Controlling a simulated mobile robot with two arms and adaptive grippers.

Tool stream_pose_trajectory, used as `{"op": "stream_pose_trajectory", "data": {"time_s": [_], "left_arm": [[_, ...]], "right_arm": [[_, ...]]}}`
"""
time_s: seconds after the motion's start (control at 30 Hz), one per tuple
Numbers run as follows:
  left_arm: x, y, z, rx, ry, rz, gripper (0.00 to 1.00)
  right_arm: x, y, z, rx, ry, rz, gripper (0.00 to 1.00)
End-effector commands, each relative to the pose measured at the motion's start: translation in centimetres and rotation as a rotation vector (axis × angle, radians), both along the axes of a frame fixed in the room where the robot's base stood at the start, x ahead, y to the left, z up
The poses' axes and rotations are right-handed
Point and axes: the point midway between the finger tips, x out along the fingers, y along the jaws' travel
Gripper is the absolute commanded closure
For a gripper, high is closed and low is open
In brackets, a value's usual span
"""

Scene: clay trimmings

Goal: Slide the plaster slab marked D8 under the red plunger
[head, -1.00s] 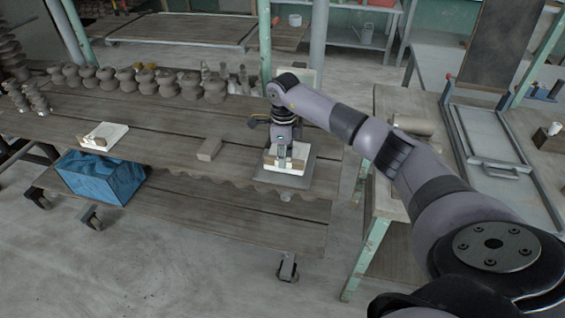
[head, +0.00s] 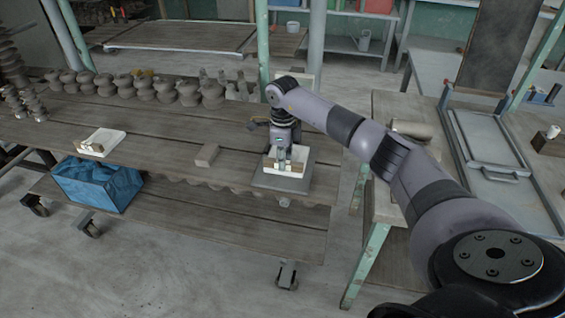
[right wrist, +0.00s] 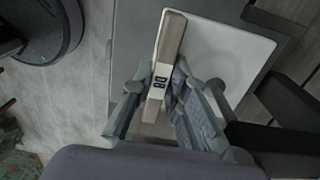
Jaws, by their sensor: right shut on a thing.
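A white slab (head: 299,168) with a beige bar along one edge lies on a grey plate (head: 266,182) at the right end of the wooden bench. My right gripper (head: 281,158) is at the bar. In the right wrist view the right gripper (right wrist: 158,84) is shut on this bar (right wrist: 170,40), one finger on each side. The bar carries a small dark label that looks like D8, turned sideways. The slab's white face (right wrist: 228,55) spreads to the right of the bar. I cannot make out the red plunger; my arm covers part of the plate's far side. My left gripper is not in view.
Another white slab (head: 103,140) lies at the bench's left front edge, above a blue crate (head: 98,188). A small grey-brown block (head: 206,155) sits on the bench left of the plate. Several clay pots (head: 165,90) line the back. The bench's middle is mostly clear.

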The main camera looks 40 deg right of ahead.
Motion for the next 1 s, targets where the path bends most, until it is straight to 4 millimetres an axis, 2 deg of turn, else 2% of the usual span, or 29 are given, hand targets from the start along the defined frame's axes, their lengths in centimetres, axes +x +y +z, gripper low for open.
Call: {"op": "stream_pose_trajectory", "data": {"time_s": [0.17,0.2,0.5,0.83,1.0], "left_arm": [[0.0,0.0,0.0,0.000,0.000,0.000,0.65],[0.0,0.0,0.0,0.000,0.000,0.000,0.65],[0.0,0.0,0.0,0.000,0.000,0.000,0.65],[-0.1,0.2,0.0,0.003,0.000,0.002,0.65],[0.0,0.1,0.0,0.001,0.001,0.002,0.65]], "right_arm": [[0.1,0.0,0.1,0.001,-0.002,0.000,1.00],[0.1,0.0,0.1,0.001,-0.002,0.000,0.83],[0.0,0.0,0.1,0.000,-0.001,0.000,0.63],[0.0,0.0,0.1,0.000,0.000,0.000,0.62],[0.1,0.0,2.1,0.001,-0.004,0.000,0.62]]}}
